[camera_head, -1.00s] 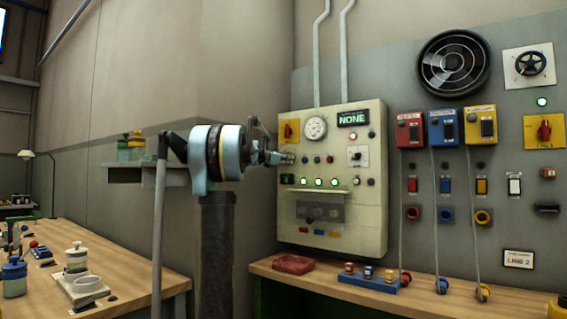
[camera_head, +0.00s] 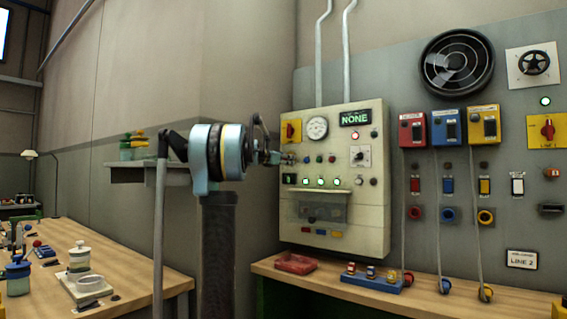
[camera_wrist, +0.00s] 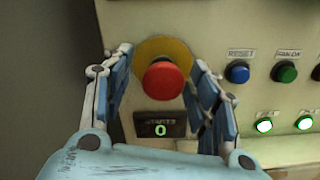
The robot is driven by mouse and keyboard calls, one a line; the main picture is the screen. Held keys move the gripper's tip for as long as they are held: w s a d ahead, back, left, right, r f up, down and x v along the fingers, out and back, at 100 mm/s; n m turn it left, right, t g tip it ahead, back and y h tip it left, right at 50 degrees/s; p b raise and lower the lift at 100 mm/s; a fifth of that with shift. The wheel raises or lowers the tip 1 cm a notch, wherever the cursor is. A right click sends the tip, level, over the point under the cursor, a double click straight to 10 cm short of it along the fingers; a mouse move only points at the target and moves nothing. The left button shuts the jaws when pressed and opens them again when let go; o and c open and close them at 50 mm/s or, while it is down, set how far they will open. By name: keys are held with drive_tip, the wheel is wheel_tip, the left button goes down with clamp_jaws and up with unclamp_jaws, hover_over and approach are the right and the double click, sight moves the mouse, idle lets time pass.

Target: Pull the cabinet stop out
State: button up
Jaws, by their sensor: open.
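The cabinet stop (camera_wrist: 163,80) is a red mushroom button on a round yellow collar (camera_wrist: 176,47) on the cream cabinet front. It is in the middle of the wrist view. My gripper (camera_wrist: 159,60) is open, with one blue-and-white finger on each side of the red head. A gap shows between the head and each finger. In the head view my gripper (camera_head: 282,158) is at the left side of the cabinet (camera_head: 377,210), and it hides the stop there.
A small counter (camera_wrist: 160,127) showing 0 sits just below the stop. To the right are a blue RESET button (camera_wrist: 238,73), a green button (camera_wrist: 284,72) and lit green lamps (camera_wrist: 264,126). A bench (camera_head: 335,284) with a red tray (camera_head: 296,263) stands below the cabinet.

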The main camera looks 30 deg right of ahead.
drive_tip(key=shift+a, duration=0.1)
drive_tip(key=v, duration=1.1)
drive_tip(key=shift+a, duration=0.45)
drive_tip(key=shift+s+f, duration=0.1)
